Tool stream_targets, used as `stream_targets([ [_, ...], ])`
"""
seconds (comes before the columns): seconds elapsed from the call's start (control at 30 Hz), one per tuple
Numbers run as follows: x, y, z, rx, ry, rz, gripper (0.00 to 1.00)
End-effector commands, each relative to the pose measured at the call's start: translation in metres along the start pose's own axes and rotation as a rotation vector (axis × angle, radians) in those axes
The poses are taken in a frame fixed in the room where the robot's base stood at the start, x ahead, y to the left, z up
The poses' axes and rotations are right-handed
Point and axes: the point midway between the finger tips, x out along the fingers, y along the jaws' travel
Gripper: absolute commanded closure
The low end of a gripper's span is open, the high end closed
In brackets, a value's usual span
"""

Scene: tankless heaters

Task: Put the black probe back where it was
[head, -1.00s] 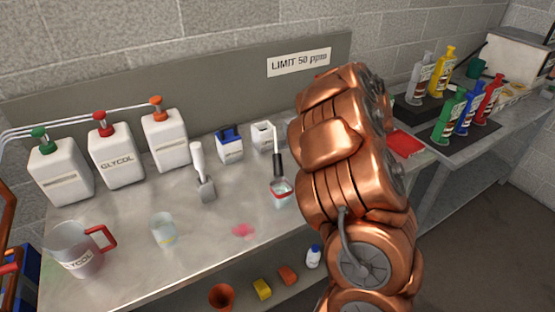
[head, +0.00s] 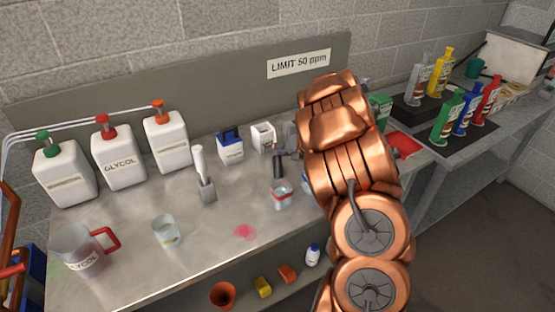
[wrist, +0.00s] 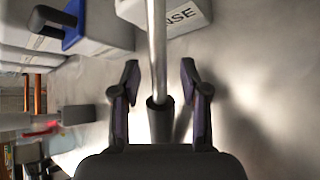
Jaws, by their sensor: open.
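The black probe (head: 278,166) shows in the head view as a short dark upright handle just behind a clear beaker with a red rim (head: 281,195). In the wrist view a bright metal rod runs down to the probe's black sleeve (wrist: 160,118). My gripper (wrist: 160,72) is open, with one finger on each side of the rod and a visible gap on both sides. In the head view my copper arm hides most of the gripper. I cannot tell what supports the probe. A white box marked RINSE (wrist: 186,14) is close beyond the fingers.
A white open box (head: 263,136) and a blue-topped box (head: 230,146) stand at the back. A scoop-like tool (head: 204,178), a beaker (head: 166,230) and a jug (head: 80,250) are to the left. A pink spill (head: 244,232) marks the otherwise clear front.

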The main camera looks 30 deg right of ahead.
Motion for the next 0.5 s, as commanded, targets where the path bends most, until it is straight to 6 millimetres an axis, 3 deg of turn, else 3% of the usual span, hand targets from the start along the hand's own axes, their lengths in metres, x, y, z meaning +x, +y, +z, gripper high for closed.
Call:
stream_targets([
  [0.2, 0.0004, 0.0002, 0.0003, -0.001, -0.001, 0.000, 0.56],
  [0.5, 0.0002, 0.0002, 0.0003, -0.001, -0.001, 0.001, 0.88],
])
